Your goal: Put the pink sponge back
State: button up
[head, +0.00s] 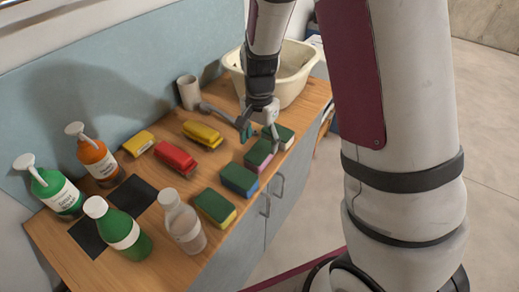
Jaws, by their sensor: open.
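The pink sponge (257,157) has a green top and pink sides. It lies in the row of sponges along the front edge of the wooden counter, between the blue sponge (239,181) and another green-topped sponge (283,134). My gripper (261,138) is open above the pink sponge's far end, fingers pointing down and spread. One finger is toward the wall, the other close to the last sponge. I cannot tell whether the fingers touch anything. The gripper partly hides the last sponge.
A yellow-sided sponge (215,207) lies nearer. Behind the row are a red brush-like item (175,158) and yellow ones (202,135). A white cup (188,93) and cream basin (293,77) stand at the back. A clear bottle (182,222) and green bottle (118,230) stand in front.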

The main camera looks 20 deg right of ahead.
aim_at(260, 151)
jog(key=s+r+n+t, duration=0.1)
jog(key=s+r+n, duration=0.3)
jog(key=r, duration=0.6)
jog(key=s+r+n+t, duration=0.15)
jog(key=s+r, duration=0.35)
jog(key=r, duration=0.5)
jog(key=s+r+n+t, duration=0.3)
jog(key=s+r+n, duration=0.1)
jog(key=s, duration=0.7)
jog(key=shift+s+r+n, duration=0.15)
jog(key=shift+s+n, duration=0.15)
jog(key=shift+n, duration=0.35)
